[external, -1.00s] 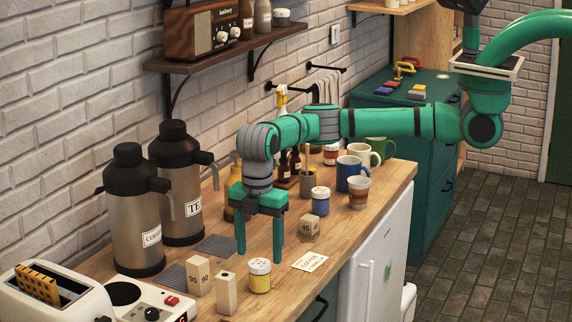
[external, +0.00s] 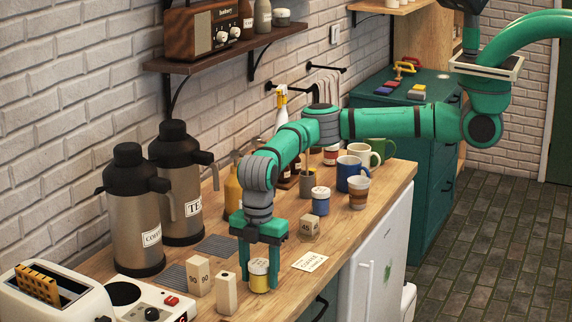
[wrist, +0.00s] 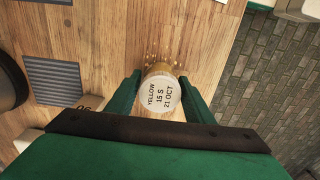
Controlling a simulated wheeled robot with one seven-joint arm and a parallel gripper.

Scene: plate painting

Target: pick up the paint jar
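The yellow paint jar (external: 259,277) stands on the wooden counter (external: 330,240) near its front edge. The jar is upright on the counter. A blue paint jar (external: 320,203) with a white lid stands farther back.
Wooden blocks marked with numbers (external: 226,293) stand just left of the jar, and another (external: 309,228) behind it. A card (external: 311,263) lies to the right. Two steel dispensers (external: 136,225) and a toaster (external: 52,300) are at the left. Mugs (external: 350,175) stand farther back.

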